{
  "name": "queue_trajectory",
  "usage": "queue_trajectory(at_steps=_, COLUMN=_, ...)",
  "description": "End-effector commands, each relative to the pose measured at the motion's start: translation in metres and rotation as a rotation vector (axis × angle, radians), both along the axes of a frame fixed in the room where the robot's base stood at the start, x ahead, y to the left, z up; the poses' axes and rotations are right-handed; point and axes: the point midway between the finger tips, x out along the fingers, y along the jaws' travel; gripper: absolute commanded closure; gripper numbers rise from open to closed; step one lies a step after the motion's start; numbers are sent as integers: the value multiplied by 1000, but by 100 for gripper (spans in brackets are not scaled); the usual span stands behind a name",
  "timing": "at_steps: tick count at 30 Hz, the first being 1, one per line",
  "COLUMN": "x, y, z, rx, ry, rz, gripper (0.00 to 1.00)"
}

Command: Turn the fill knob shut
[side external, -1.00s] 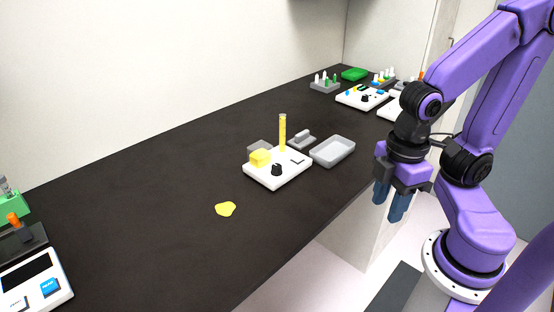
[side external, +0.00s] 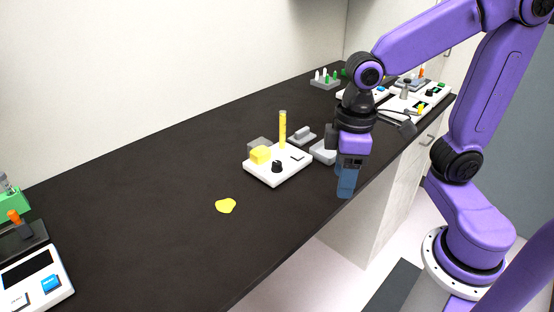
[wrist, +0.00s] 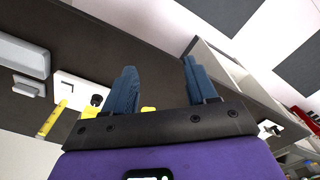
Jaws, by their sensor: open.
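The white device (side external: 291,166) sits on the dark bench in the side external view. It carries a black knob (side external: 277,168) at its front, a yellow block (side external: 260,155) and an upright tube of yellow liquid (side external: 283,132). My gripper (side external: 346,186) hangs to the right of the device, fingers down, at the bench's front edge and apart from the knob. In the wrist view my gripper (wrist: 160,66) is open and empty. The device's white base (wrist: 68,84) and black knob (wrist: 96,100) show left of the fingers. The knob's angle is too small to read.
A grey tray (side external: 322,152), partly hidden by my gripper, lies right of the device. A yellow puddle (side external: 225,206) lies on the bench to the front left. A white instrument (side external: 413,106) stands at the far right. The bench left of the device is mostly clear.

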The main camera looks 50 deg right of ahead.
Motion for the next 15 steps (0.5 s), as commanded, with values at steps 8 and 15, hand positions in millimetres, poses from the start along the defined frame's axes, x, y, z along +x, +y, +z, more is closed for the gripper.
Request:
queue_trajectory(at_steps=8, x=81, y=6, z=18, rx=-3, ry=8, rz=-369, gripper=43)
queue_trajectory(at_steps=15, x=147, y=-6, z=30, rx=-6, ry=14, rz=-683, gripper=43)
